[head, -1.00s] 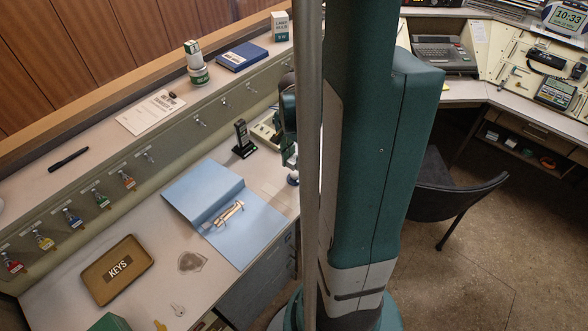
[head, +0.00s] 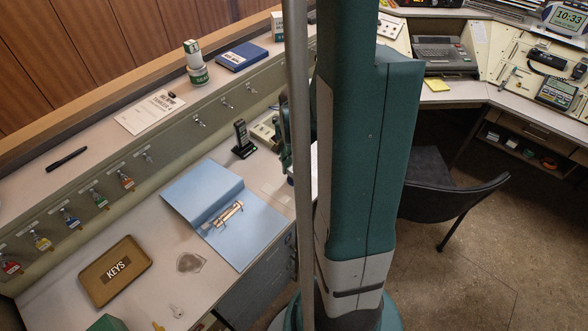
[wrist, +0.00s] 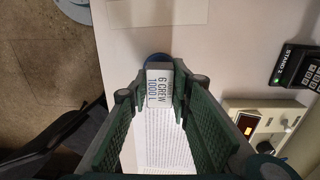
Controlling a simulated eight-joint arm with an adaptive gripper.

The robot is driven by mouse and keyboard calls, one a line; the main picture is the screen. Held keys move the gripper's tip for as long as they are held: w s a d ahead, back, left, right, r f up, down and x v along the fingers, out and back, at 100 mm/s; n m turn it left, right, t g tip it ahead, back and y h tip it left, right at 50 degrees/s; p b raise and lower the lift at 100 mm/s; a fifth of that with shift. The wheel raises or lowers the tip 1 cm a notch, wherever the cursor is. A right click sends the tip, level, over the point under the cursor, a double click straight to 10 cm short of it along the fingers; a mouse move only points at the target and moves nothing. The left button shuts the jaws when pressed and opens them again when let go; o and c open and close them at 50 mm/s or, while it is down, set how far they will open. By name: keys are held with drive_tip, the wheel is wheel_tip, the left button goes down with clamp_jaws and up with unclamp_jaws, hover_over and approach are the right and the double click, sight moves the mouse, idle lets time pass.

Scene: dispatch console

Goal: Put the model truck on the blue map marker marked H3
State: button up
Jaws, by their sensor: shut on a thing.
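My gripper (wrist: 158,92) points down over the pale desk in the wrist view, its green padded fingers closed on a small block, the model truck (wrist: 159,86). The truck's white label reads "6 CREW 1000 L"; most of its body is hidden by the fingers. A blue round edge (wrist: 155,58) shows just past its far end. I cannot tell whether this is the blue marker or whether the truck touches it. No H3 mark is readable. In the head view, my arm hides the truck and the fingertips.
A black stand marked STAND 2 (wrist: 297,66) and a beige switch panel (wrist: 262,122) are right of the gripper. A printed sheet (wrist: 165,140) lies below. The head view shows an open blue binder (head: 207,198), a KEYS tray (head: 115,271) and a black chair (head: 435,185).

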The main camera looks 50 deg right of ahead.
sight(294, 167)
drive_tip(key=shift+f, duration=0.25)
drive_tip(key=o, duration=0.9)
drive_tip(key=shift+r, duration=0.3)
drive_tip(key=shift+r+p, duration=1.35)
drive_tip(key=shift+r, duration=4.6)
